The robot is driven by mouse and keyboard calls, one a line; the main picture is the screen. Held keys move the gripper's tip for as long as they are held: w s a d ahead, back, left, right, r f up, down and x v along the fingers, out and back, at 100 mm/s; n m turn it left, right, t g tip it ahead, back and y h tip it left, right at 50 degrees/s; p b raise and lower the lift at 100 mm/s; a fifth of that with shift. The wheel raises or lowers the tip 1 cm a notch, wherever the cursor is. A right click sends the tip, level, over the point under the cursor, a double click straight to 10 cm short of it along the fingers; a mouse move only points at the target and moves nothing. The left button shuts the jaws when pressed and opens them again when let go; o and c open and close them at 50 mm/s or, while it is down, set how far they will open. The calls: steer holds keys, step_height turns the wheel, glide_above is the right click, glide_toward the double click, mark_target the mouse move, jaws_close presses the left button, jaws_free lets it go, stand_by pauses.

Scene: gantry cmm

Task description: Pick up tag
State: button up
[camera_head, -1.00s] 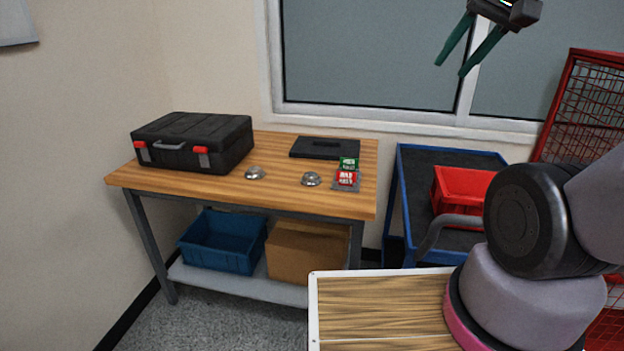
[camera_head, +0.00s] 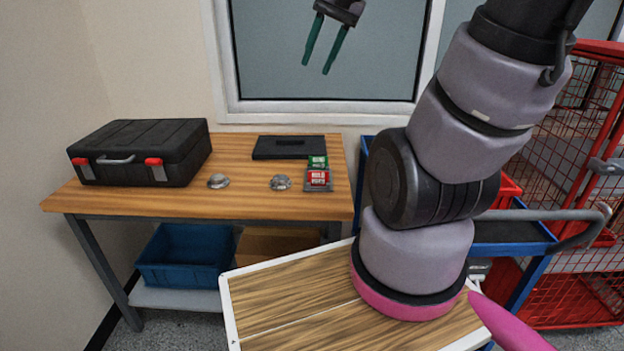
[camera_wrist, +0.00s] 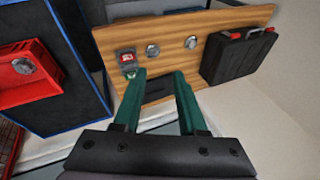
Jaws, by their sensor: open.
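A red tag with white lettering (camera_head: 318,178) and a green tag (camera_head: 317,162) sit together on a small grey holder (camera_head: 319,188) at the right end of the wooden table (camera_head: 130,205). In the wrist view the red tag (camera_wrist: 126,57) and green tag (camera_wrist: 129,73) show left of my finger tips. My gripper (camera_head: 316,67) is open and empty, its green fingers high above the table in front of the window. It also shows in the wrist view (camera_wrist: 160,73), with nothing between the fingers.
Two silver domes (camera_head: 218,181) (camera_head: 280,182) stand left of the tags. A flat black tray (camera_head: 288,147) lies behind, and a black case (camera_head: 140,152) stands at left. A blue-edged cart (camera_head: 535,238) with a red bin (camera_wrist: 28,78) and a red cage (camera_head: 575,290) are at right.

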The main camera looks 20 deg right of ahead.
steer(key=w+d+f+m+g+y, duration=0.1)
steer(key=w+d+f+m+y, duration=0.15)
steer(key=w+d+f, duration=0.4)
steer(key=w+d+f+m+g+y, duration=0.1)
steer(key=w+d+f+m+y, duration=0.2)
steer(key=f, duration=0.6)
steer(key=w+d+f+m+g+y, duration=0.1)
steer(key=w+d+f+m+y, duration=0.15)
steer(key=w+f+m, duration=0.4)
steer(key=m+t+y, duration=0.3)
steer(key=m+t, duration=0.1)
glide_toward(318, 173)
steer(key=shift+d+r, duration=0.25)
steer(key=shift+d, duration=0.05)
steer(key=shift+a+f, duration=0.1)
steer(key=shift+f, duration=0.1)
steer(key=x, duration=1)
steer(key=shift+w+a+f, duration=0.1)
steer(key=shift+f, duration=0.05)
jaws_close()
